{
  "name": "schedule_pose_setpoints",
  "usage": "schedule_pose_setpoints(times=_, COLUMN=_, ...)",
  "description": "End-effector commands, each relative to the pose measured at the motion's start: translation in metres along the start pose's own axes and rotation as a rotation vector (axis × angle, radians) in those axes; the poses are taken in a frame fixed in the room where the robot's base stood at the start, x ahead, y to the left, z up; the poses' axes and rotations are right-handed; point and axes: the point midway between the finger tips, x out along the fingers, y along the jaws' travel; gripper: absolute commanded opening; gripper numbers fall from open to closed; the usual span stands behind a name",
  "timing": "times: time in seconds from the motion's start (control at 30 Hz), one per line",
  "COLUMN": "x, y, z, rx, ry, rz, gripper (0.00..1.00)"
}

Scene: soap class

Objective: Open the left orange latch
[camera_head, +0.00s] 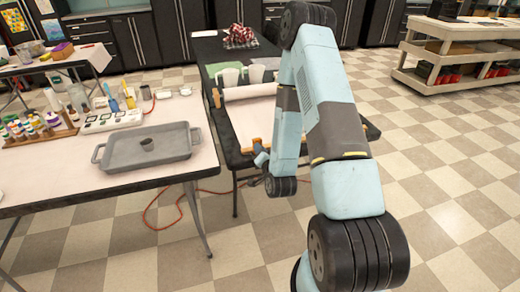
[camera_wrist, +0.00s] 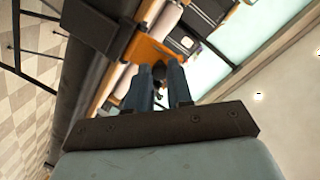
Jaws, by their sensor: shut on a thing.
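An orange latch (camera_head: 257,146) shows at the near edge of the black table, by the near end of the white roll (camera_head: 250,92). Another orange piece (camera_head: 216,97) is at the roll's far left end. My gripper (camera_head: 262,158) is at the near latch, partly hidden by my arm. In the wrist view, the dark blue fingers of my gripper (camera_wrist: 160,82) are shut on the orange latch (camera_wrist: 150,48) in front of them. Their tips hide part of it. I cannot tell from this view how far the latch is turned.
The black table (camera_head: 222,128) has pale sheets and a red checked bundle (camera_head: 240,36) on it. To the left, a white table (camera_head: 60,176) holds a grey tray (camera_head: 150,147) and several bottles. A red cord (camera_head: 165,193) lies on the floor between.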

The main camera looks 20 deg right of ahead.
Motion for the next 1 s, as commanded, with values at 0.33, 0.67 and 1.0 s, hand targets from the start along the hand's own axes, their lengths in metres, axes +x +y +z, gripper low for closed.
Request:
schedule_pose_setpoints(times=0.33, x=-0.0035, y=0.0042, z=0.0043, rx=0.000, ry=0.048, rz=-0.049, gripper=0.00)
schedule_pose_setpoints(times=0.67, x=-0.0034, y=0.0045, z=0.0039, rx=-0.001, ry=0.054, rz=-0.054, gripper=0.00)
schedule_pose_setpoints(times=1.0, x=-0.0031, y=0.0040, z=0.0033, rx=0.000, ry=0.056, rz=-0.055, gripper=0.41)
